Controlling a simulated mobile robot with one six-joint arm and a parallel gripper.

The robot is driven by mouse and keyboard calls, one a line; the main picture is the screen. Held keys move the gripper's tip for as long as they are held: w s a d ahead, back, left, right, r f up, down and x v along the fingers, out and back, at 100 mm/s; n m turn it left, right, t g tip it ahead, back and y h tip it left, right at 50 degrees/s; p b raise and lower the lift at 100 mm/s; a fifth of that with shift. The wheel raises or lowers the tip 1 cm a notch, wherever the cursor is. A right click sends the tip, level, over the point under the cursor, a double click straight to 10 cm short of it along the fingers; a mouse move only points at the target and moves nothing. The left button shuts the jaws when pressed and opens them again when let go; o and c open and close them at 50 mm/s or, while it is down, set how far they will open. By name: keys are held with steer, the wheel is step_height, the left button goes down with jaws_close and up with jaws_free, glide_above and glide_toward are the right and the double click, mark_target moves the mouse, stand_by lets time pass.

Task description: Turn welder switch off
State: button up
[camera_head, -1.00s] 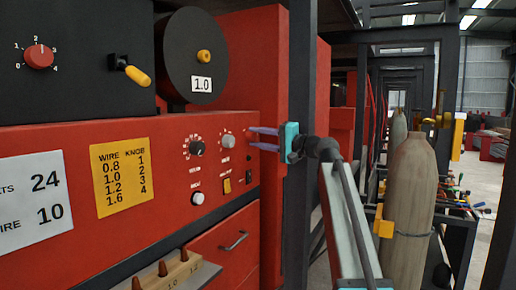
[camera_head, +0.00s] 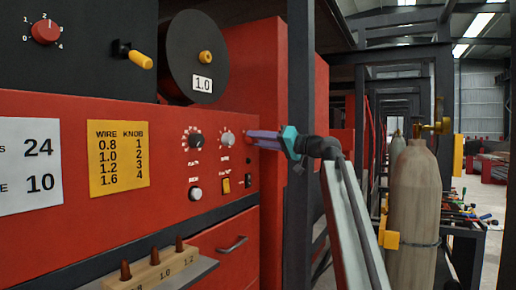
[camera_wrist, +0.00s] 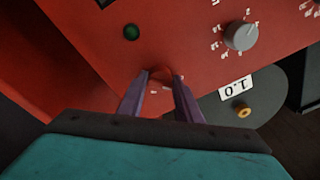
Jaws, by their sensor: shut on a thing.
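The red welder switch (camera_wrist: 160,74) is a small round knob on the red front panel of the welder. In the wrist view my gripper (camera_wrist: 160,80) has its two purple fingers on either side of this knob, shut on it. In the head view my gripper (camera_head: 250,135) reaches the panel's right end from the right, and its fingers hide the switch. Small marks on the panel show beside the knob in the wrist view, too blurred to read. A dark green lamp (camera_wrist: 131,32) sits near the switch.
A dark upright post (camera_head: 299,100) stands beside my gripper. A gas cylinder (camera_head: 414,195) stands at the right. A wire spool (camera_head: 193,55) is above.

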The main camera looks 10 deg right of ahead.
steer(key=shift+f+n+b, duration=0.15)
steer(key=shift+n+b, duration=0.2)
steer(key=shift+n, duration=0.25)
steer(key=o, duration=1)
steer(key=shift+w+d, duration=0.1)
steer(key=shift+d, duration=0.05)
steer(key=v, duration=1.3)
steer(key=shift+s+d, duration=0.25)
steer(key=shift+d, duration=0.05)
